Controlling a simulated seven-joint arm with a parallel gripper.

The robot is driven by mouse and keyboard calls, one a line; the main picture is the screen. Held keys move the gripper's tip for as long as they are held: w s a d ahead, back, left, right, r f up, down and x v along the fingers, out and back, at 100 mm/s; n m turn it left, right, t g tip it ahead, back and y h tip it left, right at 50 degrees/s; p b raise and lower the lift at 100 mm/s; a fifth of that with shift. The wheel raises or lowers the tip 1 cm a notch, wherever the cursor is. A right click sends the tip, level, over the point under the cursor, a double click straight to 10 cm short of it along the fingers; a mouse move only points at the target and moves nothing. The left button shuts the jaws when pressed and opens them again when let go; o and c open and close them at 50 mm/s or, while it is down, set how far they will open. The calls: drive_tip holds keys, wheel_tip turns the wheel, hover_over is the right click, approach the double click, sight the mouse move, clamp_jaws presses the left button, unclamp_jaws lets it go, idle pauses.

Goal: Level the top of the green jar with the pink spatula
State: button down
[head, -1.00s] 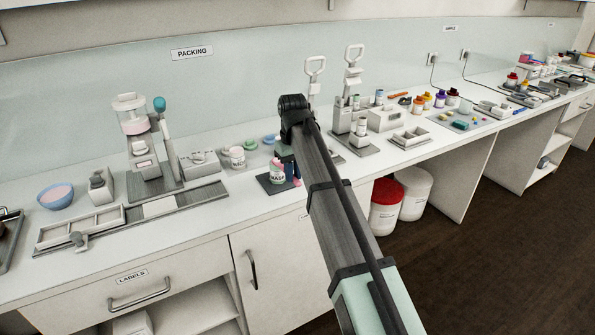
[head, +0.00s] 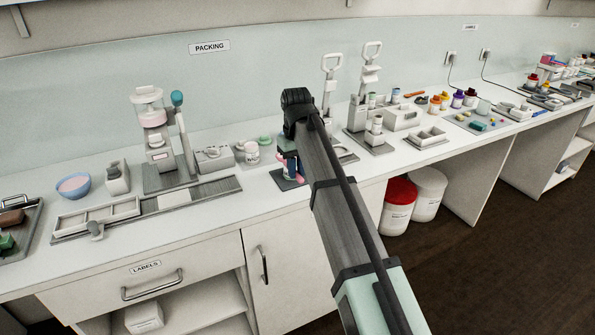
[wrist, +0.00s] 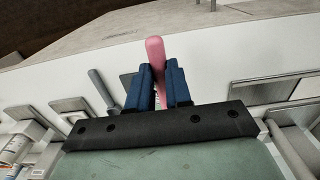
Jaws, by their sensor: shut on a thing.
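My gripper (head: 291,170) has blue fingers and points down over a dark pad (head: 279,181) on the counter. In the wrist view, the fingers (wrist: 160,90) are shut on the pink spatula (wrist: 155,52). A pink part of the spatula (head: 301,181) shows beside the fingers in the head view. No green jar shows clearly now; the place on the pad where a labelled jar stood in the earlier frame is behind my gripper. Whether the spatula touches a jar cannot be seen.
A press (head: 160,140), a slotted rail (head: 205,191) and a blue bowl (head: 73,186) stand farther left. Lever presses (head: 371,100) stand at the right.

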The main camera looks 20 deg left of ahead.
drive_tip(key=shift+r, duration=1.85)
